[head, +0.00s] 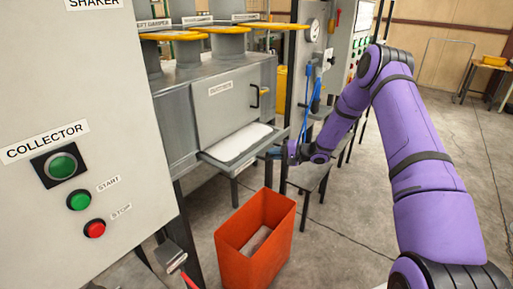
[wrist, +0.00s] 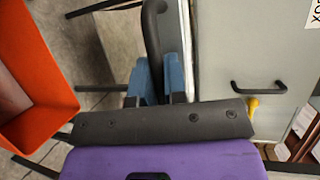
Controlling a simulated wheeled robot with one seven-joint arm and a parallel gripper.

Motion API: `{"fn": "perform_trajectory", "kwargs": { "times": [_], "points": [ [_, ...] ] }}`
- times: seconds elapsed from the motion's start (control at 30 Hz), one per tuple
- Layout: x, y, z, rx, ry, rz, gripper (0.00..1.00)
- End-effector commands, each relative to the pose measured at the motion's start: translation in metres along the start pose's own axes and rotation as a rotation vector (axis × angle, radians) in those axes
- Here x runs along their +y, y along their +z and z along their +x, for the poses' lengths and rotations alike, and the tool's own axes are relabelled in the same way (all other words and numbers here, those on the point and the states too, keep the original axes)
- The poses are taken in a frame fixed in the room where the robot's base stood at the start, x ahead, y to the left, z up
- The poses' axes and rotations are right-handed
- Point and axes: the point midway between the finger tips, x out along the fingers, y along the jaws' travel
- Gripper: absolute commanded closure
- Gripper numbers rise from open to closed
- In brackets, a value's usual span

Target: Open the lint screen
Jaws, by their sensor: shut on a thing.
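The shallow grey tray with a white, lint-like layer, which looks like the lint screen (head: 236,146), juts out below the grey box in the head view. My gripper (head: 277,152) is at the tray's front right corner. In the wrist view my gripper's blue fingers (wrist: 160,82) are shut on a dark curved handle (wrist: 153,35). A pale edge runs close beside this handle. Where the handle joins the tray is hidden.
The grey box (head: 233,97) has a door with its own black handle (wrist: 258,87). An orange bin (head: 287,236) stands on the floor in front of the tray. The collector panel (head: 95,165) is at the left. Open floor lies at the right.

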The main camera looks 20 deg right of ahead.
Motion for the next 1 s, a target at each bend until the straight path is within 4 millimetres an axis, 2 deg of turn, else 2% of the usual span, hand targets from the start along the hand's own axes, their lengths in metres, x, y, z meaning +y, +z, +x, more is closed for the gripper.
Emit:
{"fn": "perform_trajectory", "kwargs": {
  "times": [0.03, 0.2, 0.4, 0.6, 0.97, 1.0],
  "points": [
    [0.003, 0.005, -0.017, 0.005, 0.001, 0.003, 1.00],
    [0.012, 0.022, -0.056, 0.003, 0.000, 0.003, 1.00],
    [0.019, 0.035, -0.086, 0.001, 0.000, 0.001, 1.00],
    [0.021, 0.041, -0.100, 0.000, 0.000, 0.000, 1.00],
    [0.022, 0.042, -0.102, 0.000, 0.001, -0.001, 1.00],
    [0.022, 0.041, -0.102, 0.000, 0.001, -0.001, 0.85]
  ]
}}
